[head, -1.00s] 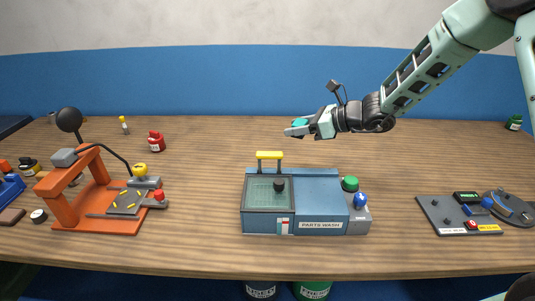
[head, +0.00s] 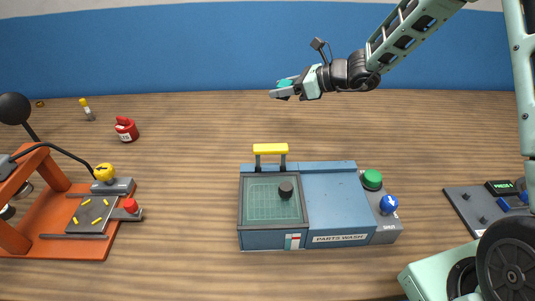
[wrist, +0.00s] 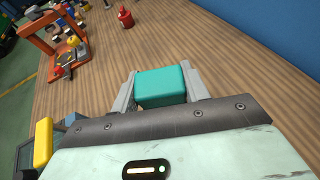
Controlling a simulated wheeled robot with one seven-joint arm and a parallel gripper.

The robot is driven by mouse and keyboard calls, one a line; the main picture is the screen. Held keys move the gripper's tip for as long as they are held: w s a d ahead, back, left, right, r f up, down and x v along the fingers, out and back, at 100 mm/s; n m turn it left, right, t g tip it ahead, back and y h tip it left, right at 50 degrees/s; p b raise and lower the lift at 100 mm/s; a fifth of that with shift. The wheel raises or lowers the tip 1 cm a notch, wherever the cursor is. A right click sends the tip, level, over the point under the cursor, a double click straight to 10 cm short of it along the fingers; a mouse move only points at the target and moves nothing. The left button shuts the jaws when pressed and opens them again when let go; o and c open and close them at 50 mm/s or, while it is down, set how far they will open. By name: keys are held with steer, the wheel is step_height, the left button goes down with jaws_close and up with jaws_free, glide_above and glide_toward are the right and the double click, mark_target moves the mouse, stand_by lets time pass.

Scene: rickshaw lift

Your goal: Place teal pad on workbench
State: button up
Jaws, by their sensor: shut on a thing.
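The teal pad (wrist: 162,87) is a small teal block between the two grey fingers of my gripper (wrist: 160,92) in the wrist view. My gripper (head: 284,90) is shut on it. In the head view the teal pad (head: 285,84) shows at the fingertips, near the back of the workbench. The workbench (head: 430,145) is a wide wood-grained top. The pad looks held above the wood; the exact height is hard to tell.
A blue parts wash box (head: 330,200) with a yellow handle (head: 270,149) stands in the middle front. An orange press stand (head: 75,225) is at the left. A red container (head: 125,130) stands behind it. The workbench's back middle and right are clear.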

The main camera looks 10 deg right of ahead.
mark_target(282, 141)
steer(key=f+b, duration=0.1)
steer(key=f, duration=0.4)
steer(key=f+b, duration=0.2)
steer(key=f, duration=0.3)
steer(key=f+b, duration=0.2)
steer(key=f, duration=0.4)
steer(key=shift+w+f, duration=0.1)
steer(key=shift+w, duration=0.3)
steer(key=shift+f, duration=0.15)
steer(key=o, duration=1)
steer(key=shift+b, duration=0.3)
steer(key=shift+s+d+r, duration=0.1)
steer(key=shift+d+r, duration=0.15)
steer(key=v, duration=1.1)
steer(key=shift+s+d, duration=0.1)
steer(key=shift+s, duration=0.1)
